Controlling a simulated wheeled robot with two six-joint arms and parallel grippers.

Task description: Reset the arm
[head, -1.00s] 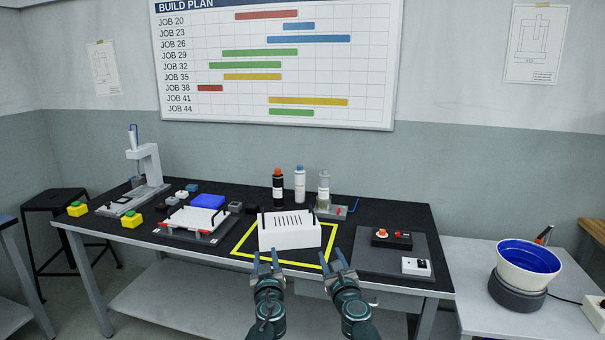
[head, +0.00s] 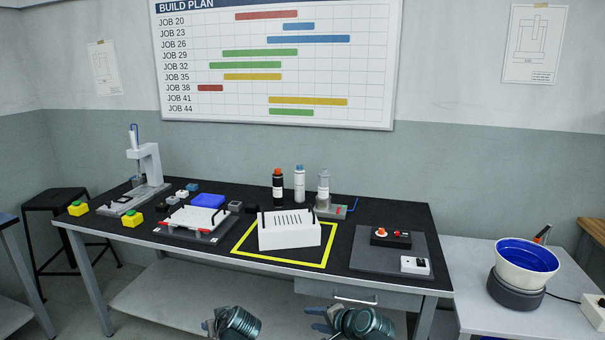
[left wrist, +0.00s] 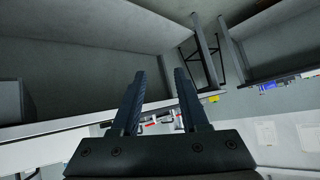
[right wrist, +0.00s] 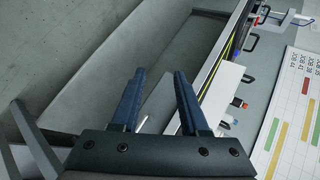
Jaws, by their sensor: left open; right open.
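My left gripper (head: 212,327) is low at the bottom edge of the head view, in front of the table and apart from it. In the left wrist view its two fingers (left wrist: 158,98) stand apart with nothing between them. My right gripper (head: 318,320) is also low in front of the table, pointing left in the head view. In the right wrist view its fingers (right wrist: 160,98) are spread and empty. A white slotted box (head: 290,236) with black handles stands inside the yellow square (head: 285,262) on the table, clear of both grippers.
The black table (head: 345,212) holds a gantry press (head: 147,168), a white fixture (head: 197,219), bottles (head: 300,185) and a grey mat with a control box (head: 390,237). A lower shelf (head: 185,297) and drawer (head: 365,290) are near my grippers.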

